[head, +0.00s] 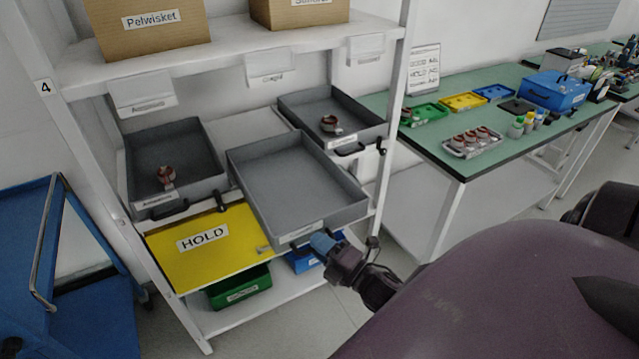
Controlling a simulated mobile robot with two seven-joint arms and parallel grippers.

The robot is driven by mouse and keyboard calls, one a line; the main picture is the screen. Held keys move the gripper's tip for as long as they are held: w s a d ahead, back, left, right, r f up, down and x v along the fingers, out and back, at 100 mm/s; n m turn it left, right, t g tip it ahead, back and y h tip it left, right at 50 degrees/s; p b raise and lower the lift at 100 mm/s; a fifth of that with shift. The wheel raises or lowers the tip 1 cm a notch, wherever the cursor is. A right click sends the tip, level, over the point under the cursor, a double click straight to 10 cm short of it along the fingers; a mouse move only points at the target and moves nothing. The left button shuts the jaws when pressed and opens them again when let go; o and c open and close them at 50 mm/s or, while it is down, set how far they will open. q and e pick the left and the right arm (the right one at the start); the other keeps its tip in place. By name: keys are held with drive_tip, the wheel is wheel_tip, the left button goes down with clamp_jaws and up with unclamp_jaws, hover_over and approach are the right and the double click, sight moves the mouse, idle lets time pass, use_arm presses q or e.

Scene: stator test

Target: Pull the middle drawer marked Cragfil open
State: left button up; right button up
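The middle drawer (345,208) is a grey, empty tray on the shelf rack. It stands pulled out well past the drawers on either side. A small white label (297,230) is on its front; I cannot read it. My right gripper (322,243), with bluish fingertips, is at the drawer's front, just right of the label, where it hides the handle. I cannot see whether its fingers are closed around the handle. My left gripper is not in view.
The left drawer (205,152) and right drawer (365,112) each hold a reddish part. A green-topped workbench (455,162) stands right; a blue cart (95,255) stands left.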

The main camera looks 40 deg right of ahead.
drive_tip(key=shift+s, duration=0.1)
drive_tip(key=b+v, duration=0.1)
drive_tip(key=v, duration=0.9)
drive_tip(key=shift+s, duration=0.3)
